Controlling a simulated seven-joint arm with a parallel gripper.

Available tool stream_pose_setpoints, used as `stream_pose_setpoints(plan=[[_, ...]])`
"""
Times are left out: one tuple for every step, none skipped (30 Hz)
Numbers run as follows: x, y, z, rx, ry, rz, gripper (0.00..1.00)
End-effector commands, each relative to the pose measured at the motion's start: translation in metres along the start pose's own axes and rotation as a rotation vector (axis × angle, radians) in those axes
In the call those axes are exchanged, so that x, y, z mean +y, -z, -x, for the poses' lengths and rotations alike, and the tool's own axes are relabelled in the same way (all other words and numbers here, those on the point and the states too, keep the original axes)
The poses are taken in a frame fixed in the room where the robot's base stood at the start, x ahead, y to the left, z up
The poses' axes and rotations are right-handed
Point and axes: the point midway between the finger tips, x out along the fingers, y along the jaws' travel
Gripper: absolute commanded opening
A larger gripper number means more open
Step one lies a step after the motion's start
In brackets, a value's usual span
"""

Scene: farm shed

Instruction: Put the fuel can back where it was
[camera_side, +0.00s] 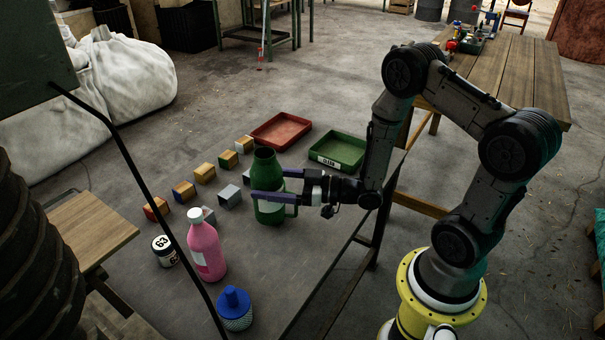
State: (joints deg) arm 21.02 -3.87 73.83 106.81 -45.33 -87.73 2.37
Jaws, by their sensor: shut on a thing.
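A dark green can (266,163) with a narrower neck, which I take to be the fuel can, is upright between the fingers of my gripper (268,184). The fingers reach in from the right and are shut on its body.
A red tray (281,118) and a green tray (360,153) lie behind. Several small blocks (184,187) form rows to the left. Bare surface lies right of the bottle.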

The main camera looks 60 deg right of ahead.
Motion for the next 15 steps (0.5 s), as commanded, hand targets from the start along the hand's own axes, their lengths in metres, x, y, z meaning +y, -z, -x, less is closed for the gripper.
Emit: stream_pose_setpoints(plan=[[0.000, 0.010, -0.001, 0.005, 0.000, 0.005, 0.08], [0.001, 0.014, -0.001, 0.006, 0.000, 0.005, 0.08], [0.001, 0.020, -0.001, 0.005, 0.000, 0.004, 0.08], [0.000, 0.024, 0.000, 0.004, 0.000, 0.005, 0.08], [0.000, 0.028, 0.000, 0.005, 0.000, 0.005, 0.08], [0.000, 0.032, 0.000, 0.004, 0.000, 0.004, 0.08], [0.000, 0.034, 0.000, 0.003, 0.000, 0.003, 0.08], [0.001, 0.037, -0.001, 0.003, 0.000, 0.003, 0.08], [0.001, 0.041, -0.001, 0.004, 0.000, 0.004, 0.08], [0.001, 0.044, -0.001, 0.004, 0.000, 0.004, 0.08], [0.000, 0.047, -0.001, 0.004, 0.000, 0.003, 0.08], [0.000, 0.050, -0.001, 0.004, 0.000, 0.003, 0.08], [0.000, 0.053, -0.001, 0.004, 0.000, 0.004, 0.08], [0.000, 0.056, 0.000, 0.004, 0.000, 0.004, 0.08], [0.004, 0.056, 0.001, 0.002, -0.010, 0.002, 0.08]])
